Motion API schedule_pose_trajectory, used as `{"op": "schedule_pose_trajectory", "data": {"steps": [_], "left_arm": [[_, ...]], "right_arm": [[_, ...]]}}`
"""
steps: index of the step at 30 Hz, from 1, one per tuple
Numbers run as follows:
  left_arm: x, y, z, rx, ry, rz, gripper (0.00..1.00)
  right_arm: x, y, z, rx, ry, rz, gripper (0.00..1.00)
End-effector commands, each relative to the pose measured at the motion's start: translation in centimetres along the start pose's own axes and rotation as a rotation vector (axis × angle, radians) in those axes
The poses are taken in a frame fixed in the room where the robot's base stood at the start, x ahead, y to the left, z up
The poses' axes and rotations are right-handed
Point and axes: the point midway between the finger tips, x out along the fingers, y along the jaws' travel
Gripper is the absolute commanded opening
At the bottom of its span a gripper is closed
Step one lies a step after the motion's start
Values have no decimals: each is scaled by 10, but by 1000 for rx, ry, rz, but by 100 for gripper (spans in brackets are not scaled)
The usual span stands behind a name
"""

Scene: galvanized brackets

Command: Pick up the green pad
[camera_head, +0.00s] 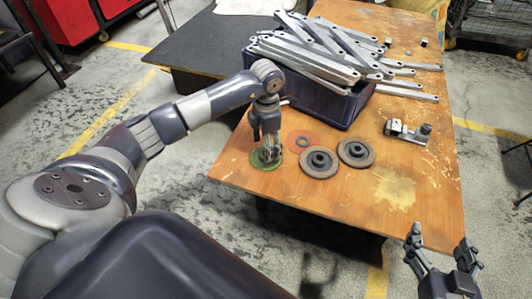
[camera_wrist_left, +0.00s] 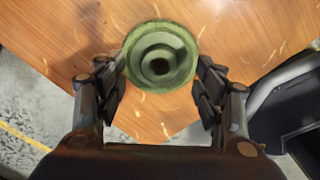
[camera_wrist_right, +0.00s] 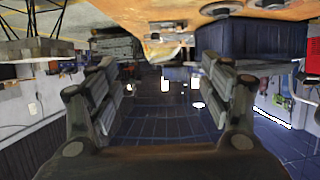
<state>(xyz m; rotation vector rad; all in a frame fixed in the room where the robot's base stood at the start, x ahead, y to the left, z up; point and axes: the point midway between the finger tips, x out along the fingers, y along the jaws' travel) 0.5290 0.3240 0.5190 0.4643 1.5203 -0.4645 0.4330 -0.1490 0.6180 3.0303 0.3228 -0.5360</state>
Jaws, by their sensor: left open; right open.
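The green pad (camera_head: 266,159) is a round disc lying flat on the wooden table near its left front edge. In the left wrist view the green pad (camera_wrist_left: 160,56) shows a raised ring and a dark centre hole, and sits between and beyond my open fingers. My left gripper (camera_head: 270,150) points down over the pad and hides part of it; it also shows open in the left wrist view (camera_wrist_left: 160,95). I cannot tell whether the fingers touch the pad. My right gripper (camera_head: 441,252) is open and empty, off the table's front right corner.
An orange-red disc (camera_head: 302,141) and two dark grey discs (camera_head: 319,163) (camera_head: 354,152) lie right of the pad. A dark crate (camera_head: 318,105) heaped with metal brackets (camera_head: 325,50) stands behind. A small metal fitting (camera_head: 407,132) lies at right. The front right of the wooden table (camera_head: 330,205) is clear.

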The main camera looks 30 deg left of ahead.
Motion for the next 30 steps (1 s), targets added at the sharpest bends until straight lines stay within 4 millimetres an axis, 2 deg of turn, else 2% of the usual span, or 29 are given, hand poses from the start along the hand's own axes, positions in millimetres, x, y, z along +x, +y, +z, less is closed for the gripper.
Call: {"op": "schedule_pose_trajectory", "data": {"steps": [1, 9, 19, 20, 26, 30], "left_arm": [[8, 0, -1, -1, 2, -1, 63], [28, 0, -1, 0, 1, -1, 63], [31, 0, -1, 1, 0, 0, 63], [31, 0, -1, 1, 0, 0, 61], [31, 0, -1, 1, 1, 0, 15], [31, 0, -1, 0, 1, 0, 13]], "right_arm": [[2, -1, -6, 0, 39, -3, 73], [2, -6, -42, 2, 213, -12, 73], [1, -6, -49, 2, 244, -14, 73], [1, -6, -49, 2, 244, -14, 73], [1, -6, -49, 2, 243, -14, 73], [1, -6, -49, 2, 243, -14, 73]]}}
